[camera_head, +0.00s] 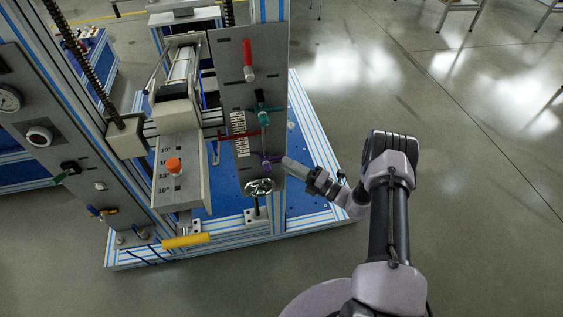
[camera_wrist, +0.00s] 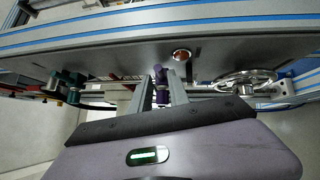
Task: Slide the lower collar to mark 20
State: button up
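The lower collar is purple (camera_head: 266,163) and sits low on the grey upright panel, below a ruled white scale (camera_head: 239,135). A teal collar (camera_head: 262,108) sits higher on the same panel, with a red pointer (camera_head: 240,135) between the two. My gripper (camera_head: 284,161) is just right of the purple collar. In the wrist view the purple collar's knob (camera_wrist: 160,74) shows between my two separated fingertips (camera_wrist: 162,83). The fingers look open around or just short of it; contact cannot be told. The scale's numbers are too small to read.
A red handle (camera_head: 248,60) is at the panel's top and a metal handwheel (camera_head: 259,187) just below the purple collar. The wheel also shows right of my fingers in the wrist view (camera_wrist: 243,82). An orange knob (camera_head: 174,165) stands further left. Open floor lies right of the machine.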

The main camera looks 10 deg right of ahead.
jog(key=shift+x, duration=1.7)
grip_shut()
